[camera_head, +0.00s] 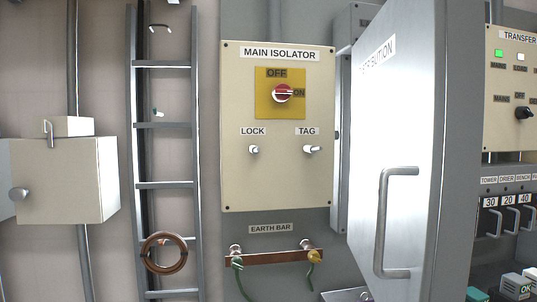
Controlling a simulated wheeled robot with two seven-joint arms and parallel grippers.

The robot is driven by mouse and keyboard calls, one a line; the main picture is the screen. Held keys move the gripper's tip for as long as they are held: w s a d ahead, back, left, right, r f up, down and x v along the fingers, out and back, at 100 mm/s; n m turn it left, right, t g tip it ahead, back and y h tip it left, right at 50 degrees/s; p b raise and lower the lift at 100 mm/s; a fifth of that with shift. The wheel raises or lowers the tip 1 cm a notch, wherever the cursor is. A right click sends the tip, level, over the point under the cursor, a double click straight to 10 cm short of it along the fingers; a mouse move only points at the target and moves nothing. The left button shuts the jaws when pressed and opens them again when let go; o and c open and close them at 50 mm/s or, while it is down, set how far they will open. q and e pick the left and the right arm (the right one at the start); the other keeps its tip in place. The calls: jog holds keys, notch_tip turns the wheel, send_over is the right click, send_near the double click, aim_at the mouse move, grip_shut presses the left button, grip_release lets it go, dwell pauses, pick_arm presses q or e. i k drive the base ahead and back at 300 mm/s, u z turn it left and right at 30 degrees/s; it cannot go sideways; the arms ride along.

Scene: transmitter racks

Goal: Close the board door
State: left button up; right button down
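The distribution board door (407,120) stands open on the right of the head view, swung out towards me. It is a pale grey panel with a partly visible label ending in "DISTRIBUTION". A grey bar handle (384,222) is on its face, near the lower middle. The board's enclosure (343,130) shows as a narrow strip to the left of the door; its inside is hidden. Neither of my grippers is in view.
Left of the door is the main isolator panel (277,185) with a red and yellow switch. Below it is a copper earth bar (270,258) with green wires. A ladder (163,185) and small cabinet (75,180) stand left. A transfer panel (510,125) stands right.

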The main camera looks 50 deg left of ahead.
aim_at(418, 68)
jog(key=u, duration=1.05)
jog(key=i, duration=0.5)
jog(key=z, duration=1.5)
jog(key=k, duration=0.1)
